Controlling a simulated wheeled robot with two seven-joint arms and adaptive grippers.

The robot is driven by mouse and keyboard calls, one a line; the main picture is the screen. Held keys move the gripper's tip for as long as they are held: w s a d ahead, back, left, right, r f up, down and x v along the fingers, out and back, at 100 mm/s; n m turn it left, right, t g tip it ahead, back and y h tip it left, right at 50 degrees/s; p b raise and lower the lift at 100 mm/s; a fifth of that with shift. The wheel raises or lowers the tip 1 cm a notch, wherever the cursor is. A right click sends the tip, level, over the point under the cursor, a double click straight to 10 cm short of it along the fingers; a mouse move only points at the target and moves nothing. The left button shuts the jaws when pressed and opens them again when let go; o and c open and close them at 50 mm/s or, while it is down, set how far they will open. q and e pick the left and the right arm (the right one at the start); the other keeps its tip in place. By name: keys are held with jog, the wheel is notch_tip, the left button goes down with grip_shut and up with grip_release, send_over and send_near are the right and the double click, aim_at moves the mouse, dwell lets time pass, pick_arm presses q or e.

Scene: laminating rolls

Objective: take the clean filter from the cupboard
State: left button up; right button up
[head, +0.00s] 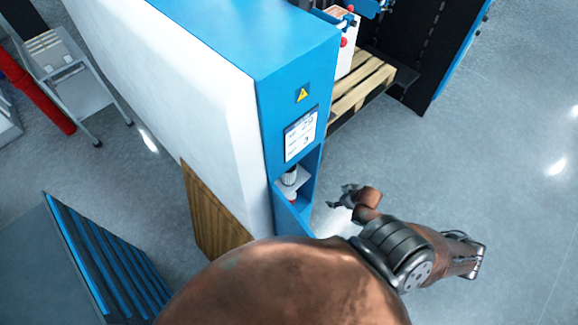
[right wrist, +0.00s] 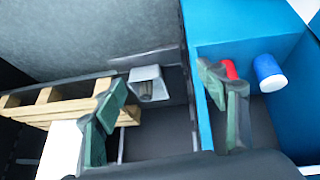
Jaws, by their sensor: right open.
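The blue cupboard (head: 295,60) has an open recess in its narrow front. A pale ribbed cylinder (head: 290,176) stands on a shelf there, with something red (head: 292,196) below it. In the right wrist view, a blue cylinder with a white end (right wrist: 269,73) and a red piece (right wrist: 230,68) show inside the blue recess; I cannot tell which is the clean filter. My right gripper (head: 343,196) is open and empty, just right of the recess. Its fingers (right wrist: 163,88) show apart in the wrist view, one partly covering the red piece. My left gripper is out of view.
A wooden pallet (head: 360,85) with a white box lies behind the cupboard. A grey trolley (head: 70,75) and a red pole (head: 35,92) are at the upper left, and a blue-slatted unit (head: 105,260) is at the lower left. The floor to the right is clear.

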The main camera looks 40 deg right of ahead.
aim_at(295, 172)
jog(key=w+a+r+n+y+p, duration=0.1)
jog(key=a+r+p, duration=0.1)
jog(key=a+r, duration=0.55)
jog(key=w+a+r+n+y+p, duration=0.15)
jog(key=a+r, duration=0.25)
jog(key=r, duration=0.7)
jog(key=shift+m, duration=0.25)
jog(key=w+a, duration=0.1)
jog(key=w, duration=0.2)
jog(key=w+p, duration=0.1)
jog(key=w, duration=0.2)
jog(key=w+a+p, duration=0.1)
jog(key=w, duration=0.2)
jog(key=shift+w+a+r, duration=0.15)
jog(key=shift+a+r, duration=0.1)
jog(key=shift+a, duration=0.1)
jog(key=shift+w+a+p, duration=0.2)
jog(key=shift+w+p, duration=0.2)
jog(key=shift+w, duration=0.35)
jog(key=x, duration=0.5)
jog(key=shift+f+p, duration=0.15)
jog(key=shift+p, duration=0.15)
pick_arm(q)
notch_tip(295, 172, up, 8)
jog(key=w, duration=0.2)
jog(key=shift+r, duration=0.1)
pick_arm(e)
jog(key=shift+c, duration=0.3)
jog(key=c, duration=1.2)
